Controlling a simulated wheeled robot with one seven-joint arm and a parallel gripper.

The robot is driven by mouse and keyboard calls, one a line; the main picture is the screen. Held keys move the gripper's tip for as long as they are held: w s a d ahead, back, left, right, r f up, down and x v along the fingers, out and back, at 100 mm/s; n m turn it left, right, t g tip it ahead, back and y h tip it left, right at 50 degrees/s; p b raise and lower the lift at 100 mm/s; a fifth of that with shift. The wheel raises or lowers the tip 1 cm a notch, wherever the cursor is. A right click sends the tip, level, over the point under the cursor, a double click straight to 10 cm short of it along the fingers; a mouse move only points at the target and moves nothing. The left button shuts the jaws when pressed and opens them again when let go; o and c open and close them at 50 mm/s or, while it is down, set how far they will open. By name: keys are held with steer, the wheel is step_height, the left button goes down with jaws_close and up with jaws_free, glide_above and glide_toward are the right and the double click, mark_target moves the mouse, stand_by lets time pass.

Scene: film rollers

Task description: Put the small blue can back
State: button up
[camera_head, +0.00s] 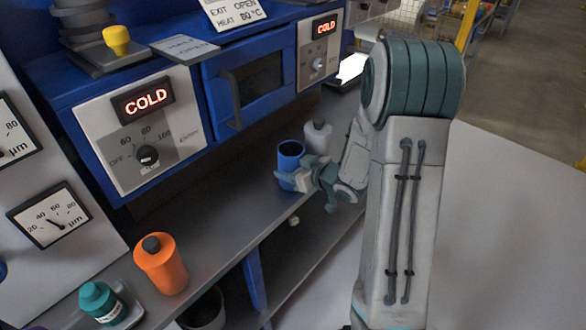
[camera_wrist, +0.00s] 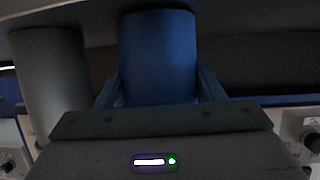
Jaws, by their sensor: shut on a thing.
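The small blue can (camera_head: 290,160) is at the far part of the grey shelf, below the blue machine. My gripper (camera_head: 290,183) is shut on it from the front. In the wrist view the blue can (camera_wrist: 158,58) stands between the two fingers (camera_wrist: 158,92), one on each side. I cannot tell whether the can's base touches the shelf. A grey-white can (camera_head: 318,138) stands close by, just behind and to the right of the blue can; the wrist view shows a grey cylinder (camera_wrist: 50,85) to the left.
An orange can (camera_head: 161,265) and a teal bottle on a small tray (camera_head: 132,308) are at the near left of the shelf (camera_head: 232,222). The blue machine (camera_head: 255,80) with knobs and COLD displays rises behind. The shelf between the orange and blue cans is clear.

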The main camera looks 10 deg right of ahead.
steer(key=shift+f, duration=0.2)
steer(key=o, duration=1.3)
steer(key=shift+r, duration=0.15)
